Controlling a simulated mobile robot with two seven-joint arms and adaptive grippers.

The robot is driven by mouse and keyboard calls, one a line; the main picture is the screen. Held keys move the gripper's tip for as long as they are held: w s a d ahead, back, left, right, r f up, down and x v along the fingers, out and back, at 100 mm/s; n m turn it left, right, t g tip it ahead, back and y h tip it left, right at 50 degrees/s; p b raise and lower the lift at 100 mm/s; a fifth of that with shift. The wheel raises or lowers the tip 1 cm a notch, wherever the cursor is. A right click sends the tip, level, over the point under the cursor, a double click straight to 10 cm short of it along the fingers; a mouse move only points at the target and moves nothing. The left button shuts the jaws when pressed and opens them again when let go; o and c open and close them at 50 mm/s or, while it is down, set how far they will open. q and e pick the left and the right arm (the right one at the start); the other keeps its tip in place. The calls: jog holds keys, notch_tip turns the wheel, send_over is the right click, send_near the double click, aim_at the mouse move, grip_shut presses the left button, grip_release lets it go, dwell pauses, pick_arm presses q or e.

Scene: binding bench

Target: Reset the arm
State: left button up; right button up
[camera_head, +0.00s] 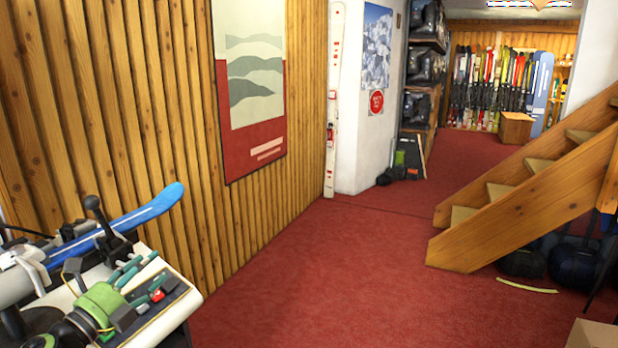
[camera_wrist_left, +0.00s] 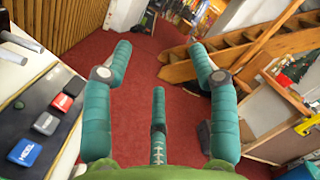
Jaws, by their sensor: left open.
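My left gripper (camera_head: 143,270) is green with dark teal segmented fingers, low at the left of the head view, over or beside the white bench (camera_head: 190,298). In the left wrist view the fingers of my left gripper (camera_wrist_left: 160,62) are spread apart. Nothing is between them; red carpet shows through the gap. The bench top (camera_wrist_left: 25,80) lies left of the fingers there. My right gripper is in neither view.
A blue ski (camera_head: 150,208) lies on the bench by a black-knobbed lever (camera_head: 92,203). Small blue (camera_wrist_left: 24,152), grey and red (camera_wrist_left: 62,102) blocks lie on a dark mat. Wooden stairs (camera_head: 535,190) stand at the right. The red carpet (camera_head: 320,270) between is clear.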

pick_arm(q)
jog(key=s+d+f+n+g+y, duration=0.3)
jog(key=s+f+n+y, duration=0.15)
jog(key=f+n, duration=0.45)
jog(key=s+d+f+n+g+y, duration=0.2)
jog(key=s+d+f+n+y, duration=0.15)
jog(key=s+f+n, duration=0.45)
jog(key=s+d+f+n+g+h, duration=0.1)
jog(key=s+d+f+n+g, duration=0.45)
jog(key=s, duration=0.55)
jog(key=s+d+f+n+g+h, duration=0.1)
jog(key=s+d+f+n+g, duration=0.4)
jog(key=s, duration=0.5)
notch_tip(320, 180, down, 19)
jog(key=s+m+p, duration=0.2)
jog(key=p, duration=0.2)
jog(key=s+a+f+g+p, duration=0.1)
jog(key=s+f+p, duration=0.1)
jog(key=s+f, duration=0.3)
jog(key=s+a+f+g+p, duration=0.1)
jog(key=s+a+f+p, duration=0.1)
jog(key=s+f, duration=0.4)
jog(key=shift+s+a, duration=0.25)
jog(key=shift+s, duration=2.4)
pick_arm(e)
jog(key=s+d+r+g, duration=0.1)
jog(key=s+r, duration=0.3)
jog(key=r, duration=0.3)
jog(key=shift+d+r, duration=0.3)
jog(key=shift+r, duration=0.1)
